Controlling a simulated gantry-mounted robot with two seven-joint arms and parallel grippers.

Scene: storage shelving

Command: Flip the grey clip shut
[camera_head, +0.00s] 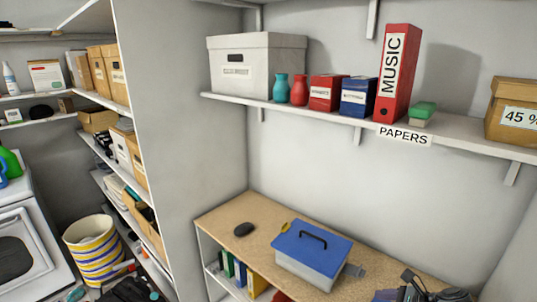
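A storage box with a clear body (305,272) and a blue lid (313,250) stands on the wooden bench top. The lid is on and has a dark handle. The grey clip (355,270) sticks outward from the box's right end and looks open. A yellow clip (285,227) shows at the left end, also tilted outward. My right gripper (405,292) seems to be the dark shape at the bottom edge, right of the box and apart from the clip. It is partly cut off, and its fingers are not clear. My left gripper is not in view.
A dark mouse-like object (243,229) lies on the bench top (225,213), left of the box. Above runs a wall shelf (455,129) with boxes, vases and a red MUSIC binder (397,75). Folders (240,272) stand below the bench. The bench is clear behind the box.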

